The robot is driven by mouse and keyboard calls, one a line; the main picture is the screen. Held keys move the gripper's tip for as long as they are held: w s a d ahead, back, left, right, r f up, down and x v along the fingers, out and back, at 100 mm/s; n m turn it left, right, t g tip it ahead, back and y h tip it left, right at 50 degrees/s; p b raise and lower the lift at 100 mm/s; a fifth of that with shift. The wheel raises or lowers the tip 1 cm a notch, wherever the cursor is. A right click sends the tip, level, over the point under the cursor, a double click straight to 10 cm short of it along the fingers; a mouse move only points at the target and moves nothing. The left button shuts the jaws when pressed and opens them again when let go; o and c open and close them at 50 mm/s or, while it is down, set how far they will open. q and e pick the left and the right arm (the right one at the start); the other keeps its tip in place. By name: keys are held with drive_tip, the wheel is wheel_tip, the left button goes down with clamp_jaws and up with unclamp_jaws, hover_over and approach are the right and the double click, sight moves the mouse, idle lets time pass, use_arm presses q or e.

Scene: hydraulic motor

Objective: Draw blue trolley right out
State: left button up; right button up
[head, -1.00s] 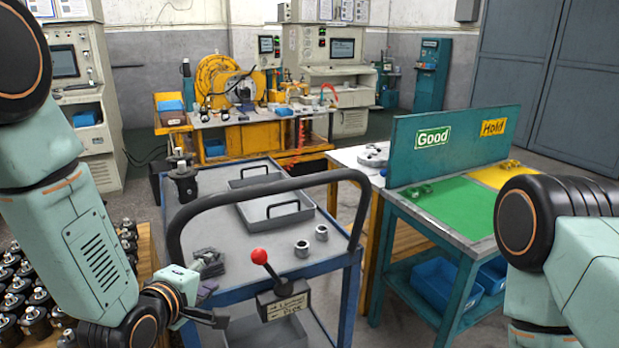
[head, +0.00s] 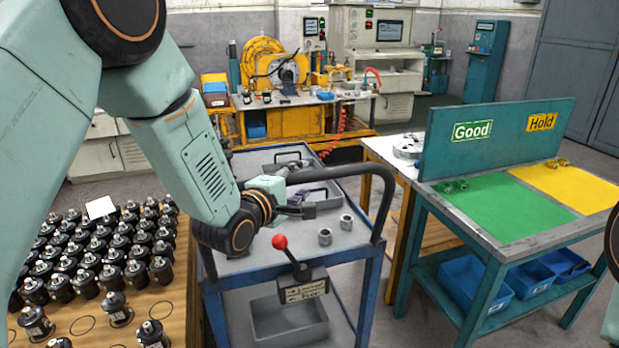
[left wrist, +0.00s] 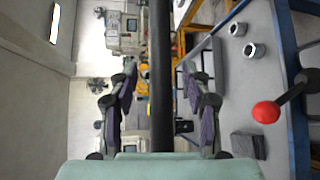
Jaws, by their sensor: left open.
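The blue trolley (head: 284,263) stands at the centre of the head view, with a grey top and a black push handle (head: 345,171) arching over its near end. My left gripper (head: 299,204) is open at the left part of this handle. In the left wrist view the dark handle bar (left wrist: 162,60) runs between the two spread fingers (left wrist: 162,100), with gaps on both sides. My left arm hides the handle's left end and part of the trolley top. A red-knobbed lever (head: 280,242) stands at the trolley's near edge. My right gripper is out of view.
A wooden pallet of black motors (head: 95,250) lies close to the trolley's left. A teal table with green and yellow mats (head: 500,205) stands to its right. A yellow machine bench (head: 290,105) is behind. Two metal rings (head: 325,236) sit on the trolley.

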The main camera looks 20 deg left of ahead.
use_arm(q)
drive_tip(key=shift+w+a+f, duration=0.15)
drive_tip(key=shift+w, duration=0.45)
drive_tip(key=shift+w+a+f, duration=0.15)
drive_tip(key=shift+w, duration=0.4)
drive_tip(key=shift+w+d+r, duration=0.1)
drive_tip(key=shift+w+d, duration=0.1)
drive_tip(key=shift+d, duration=0.4)
drive_tip(key=shift+a, duration=0.4)
drive_tip(key=c, duration=0.4)
drive_tip(key=shift+d, duration=0.2)
drive_tip(key=c, duration=0.5)
clamp_jaws()
